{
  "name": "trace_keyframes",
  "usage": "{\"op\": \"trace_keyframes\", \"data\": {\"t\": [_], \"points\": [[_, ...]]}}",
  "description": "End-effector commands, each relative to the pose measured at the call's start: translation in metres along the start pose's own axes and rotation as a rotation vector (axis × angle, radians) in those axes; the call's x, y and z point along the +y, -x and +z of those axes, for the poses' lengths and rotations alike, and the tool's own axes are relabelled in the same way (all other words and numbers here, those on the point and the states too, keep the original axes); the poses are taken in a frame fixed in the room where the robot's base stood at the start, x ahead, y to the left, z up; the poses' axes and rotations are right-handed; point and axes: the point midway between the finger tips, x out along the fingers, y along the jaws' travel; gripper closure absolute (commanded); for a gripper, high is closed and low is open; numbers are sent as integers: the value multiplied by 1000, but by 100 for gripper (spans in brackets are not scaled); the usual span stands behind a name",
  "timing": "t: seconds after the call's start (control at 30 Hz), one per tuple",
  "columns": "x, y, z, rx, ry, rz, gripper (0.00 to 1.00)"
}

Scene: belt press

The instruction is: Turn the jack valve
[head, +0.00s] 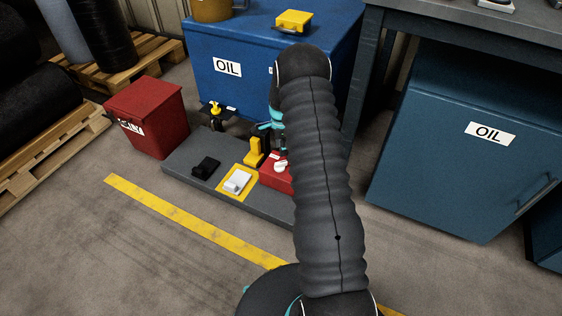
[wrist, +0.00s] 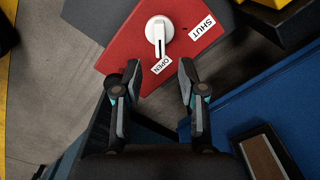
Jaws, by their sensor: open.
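The jack valve is a white round knob (wrist: 160,29) with a narrow lever on a red plate (wrist: 120,52). In the wrist view the lever points down the picture, toward the OPEN label (wrist: 161,66). The SHUT label (wrist: 202,28) is to its right. My gripper (wrist: 160,72) is open and empty. Its two fingers stand apart below the lever in the wrist view; the knob is not between them. In the head view the white knob (head: 281,166) shows left of my arm, on the red plate (head: 272,182). My arm hides most of the gripper there.
A grey base (head: 218,185) carries a black pedal (head: 206,167), a white piece on a yellow plate (head: 237,181) and a yellow upright part (head: 256,150). A blue OIL box (head: 250,40), red bin (head: 150,115) and blue cabinet (head: 440,150) stand around.

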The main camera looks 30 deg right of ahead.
Motion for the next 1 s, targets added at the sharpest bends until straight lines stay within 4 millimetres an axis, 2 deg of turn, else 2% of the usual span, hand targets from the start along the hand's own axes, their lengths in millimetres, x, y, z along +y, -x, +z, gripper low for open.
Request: {"op": "trace_keyframes", "data": {"t": [0.2,0.43,0.6,0.9,1.0], "points": [[1,-42,0,-1,1,4,59],[0,-72,0,0,1,1,59],[0,-82,0,0,1,0,59],[0,-83,0,0,1,0,59],[0,-83,0,0,1,0,84]]}}
